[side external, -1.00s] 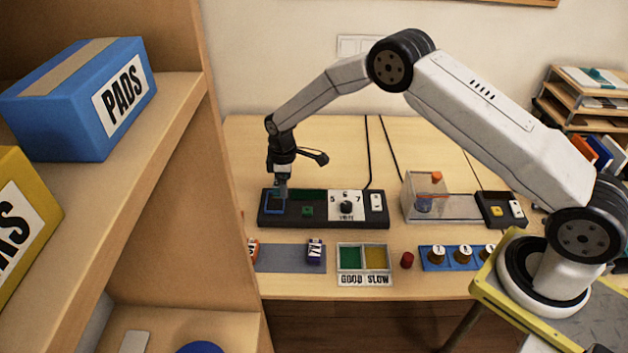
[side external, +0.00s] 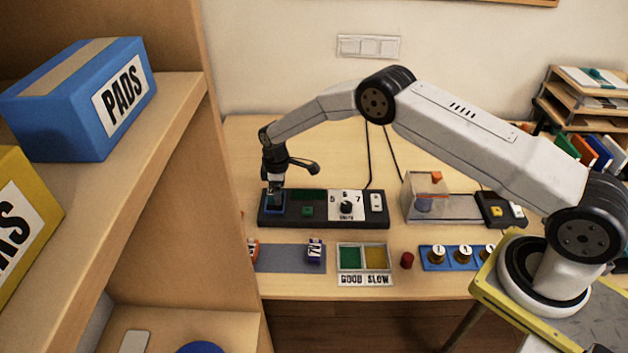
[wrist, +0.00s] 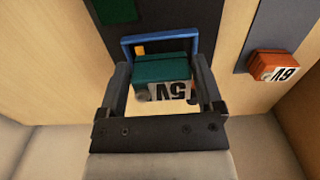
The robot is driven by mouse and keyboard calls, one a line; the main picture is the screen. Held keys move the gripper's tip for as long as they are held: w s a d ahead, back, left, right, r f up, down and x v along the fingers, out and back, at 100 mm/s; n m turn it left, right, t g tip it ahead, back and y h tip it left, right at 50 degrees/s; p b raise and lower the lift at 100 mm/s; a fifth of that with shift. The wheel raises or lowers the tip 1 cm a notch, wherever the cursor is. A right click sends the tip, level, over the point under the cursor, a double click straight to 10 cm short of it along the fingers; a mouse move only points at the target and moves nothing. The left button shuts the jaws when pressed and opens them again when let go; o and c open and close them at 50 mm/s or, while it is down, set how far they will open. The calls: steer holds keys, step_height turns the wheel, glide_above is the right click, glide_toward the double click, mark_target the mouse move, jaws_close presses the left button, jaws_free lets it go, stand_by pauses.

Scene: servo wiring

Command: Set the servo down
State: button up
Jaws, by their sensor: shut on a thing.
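A teal servo (wrist: 163,72) with a white label reading 5V upside down is between the two fingers of my gripper (wrist: 160,78), which is shut on it. In the wrist view it overlaps the blue frame (wrist: 150,40), which shows behind and beside it. Whether the servo touches the frame's floor is hidden. In the side view my gripper (side external: 274,188) is low over the blue frame (side external: 267,208) at the left end of the black tester (side external: 292,222); the servo is hard to make out there.
A purple servo (side external: 315,250) and an orange servo (wrist: 275,65) are on the grey mat (side external: 285,260). A clear box (side external: 425,190) is beyond the tester.

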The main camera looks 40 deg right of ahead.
steer(key=shift+f, duration=0.95)
steer(key=shift+f, duration=0.15)
steer(key=o, duration=1)
steer(key=shift+o, duration=0.2)
steer(key=shift+r, duration=6.15)
